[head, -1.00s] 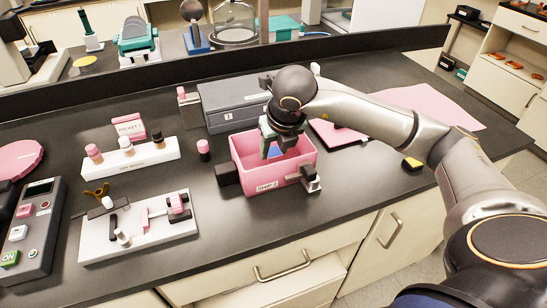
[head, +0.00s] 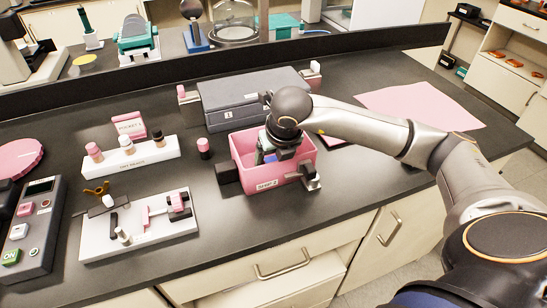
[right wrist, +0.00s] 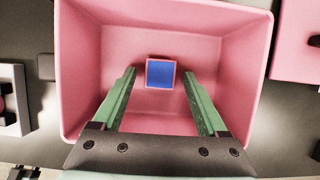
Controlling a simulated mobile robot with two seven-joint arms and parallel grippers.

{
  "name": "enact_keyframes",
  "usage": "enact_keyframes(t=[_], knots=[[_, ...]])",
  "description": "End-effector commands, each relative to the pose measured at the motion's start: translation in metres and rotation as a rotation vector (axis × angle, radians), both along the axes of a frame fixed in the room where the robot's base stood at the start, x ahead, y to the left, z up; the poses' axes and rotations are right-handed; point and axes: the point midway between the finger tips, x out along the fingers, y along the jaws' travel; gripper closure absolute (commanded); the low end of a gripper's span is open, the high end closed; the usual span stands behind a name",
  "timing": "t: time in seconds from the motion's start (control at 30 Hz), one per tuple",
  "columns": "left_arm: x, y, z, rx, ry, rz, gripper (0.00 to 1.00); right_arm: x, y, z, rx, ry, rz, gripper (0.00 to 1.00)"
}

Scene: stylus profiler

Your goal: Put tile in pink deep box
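The pink deep box (head: 250,175) stands on the dark bench and also fills much of the right wrist view (right wrist: 85,60). The tile (right wrist: 160,72) is a small blue square with a pink edge. It is inside the box outline, between and beyond my right fingertips, with a gap on each side. I cannot tell for certain whether it rests on the box floor. My right gripper (right wrist: 160,78) has its green fingers apart and reaches down into the box; it also shows in the head view (head: 268,153), mostly hidden by my wrist. My left gripper is not in view.
A grey case (head: 228,108) stands right behind the box. A dark block (head: 228,173) and a metal clamp (head: 309,178) sit at its sides. A white fixture board (head: 150,228) and a rack of small bottles (head: 128,158) are to the left. A pink mat (head: 420,105) lies right.

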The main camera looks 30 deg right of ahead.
Motion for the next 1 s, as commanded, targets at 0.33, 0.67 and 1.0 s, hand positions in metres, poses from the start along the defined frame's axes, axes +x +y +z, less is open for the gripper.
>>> enact_keyframes(t=[0.33,0.67,1.0], knots=[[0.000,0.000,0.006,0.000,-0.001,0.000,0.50,0.000,0.000,0.007,0.001,-0.001,0.000,0.24],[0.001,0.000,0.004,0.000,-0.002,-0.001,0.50,-0.025,0.006,0.069,0.000,-0.006,0.002,0.24],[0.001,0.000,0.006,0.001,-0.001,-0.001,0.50,-0.043,0.010,0.112,0.001,-0.001,0.000,0.24]])
